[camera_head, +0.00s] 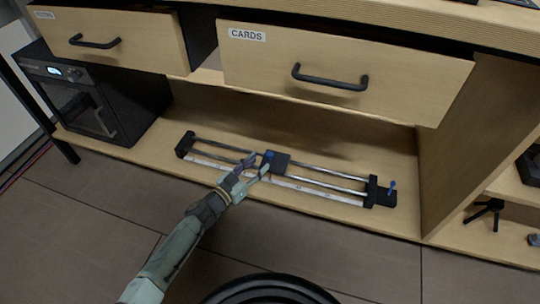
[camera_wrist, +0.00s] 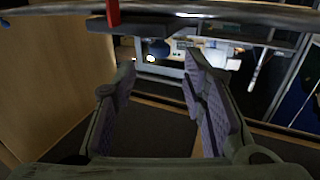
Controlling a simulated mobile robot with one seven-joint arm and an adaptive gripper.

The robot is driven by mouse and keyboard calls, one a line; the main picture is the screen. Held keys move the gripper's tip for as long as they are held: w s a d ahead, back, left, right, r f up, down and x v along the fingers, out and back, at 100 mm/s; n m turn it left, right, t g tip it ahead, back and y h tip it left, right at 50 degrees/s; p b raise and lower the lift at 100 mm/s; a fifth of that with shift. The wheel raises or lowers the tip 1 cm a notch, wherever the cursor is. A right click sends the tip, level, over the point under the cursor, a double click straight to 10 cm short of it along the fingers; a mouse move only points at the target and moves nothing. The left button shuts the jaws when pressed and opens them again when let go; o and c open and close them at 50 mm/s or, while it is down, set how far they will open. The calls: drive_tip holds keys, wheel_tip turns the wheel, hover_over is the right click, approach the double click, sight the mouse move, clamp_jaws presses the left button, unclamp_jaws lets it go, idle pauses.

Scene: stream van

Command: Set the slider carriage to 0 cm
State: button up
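The slider lies on the low shelf, with metal rails (camera_head: 325,172) between a black left end block (camera_head: 185,145) and a black right end block (camera_head: 380,192). My gripper (camera_head: 257,163) is just left of the carriage, near the knob; contact cannot be told. In the wrist view my gripper (camera_wrist: 157,68) is open, its gap empty, below a rail (camera_wrist: 220,16) and a red piece (camera_wrist: 112,12).
Above hang a drawer labelled CARDS (camera_head: 340,65) and another drawer (camera_head: 115,38), both slightly out. A black boxy device (camera_head: 95,95) stands left on the shelf. A wooden divider (camera_head: 470,150) closes the right.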

sight(267, 156)
drive_tip(key=x, duration=0.7)
drive_tip(key=shift+s+b, duration=0.1)
drive_tip(key=shift+b, duration=0.3)
drive_tip(key=shift+c, duration=0.6)
clamp_jaws()
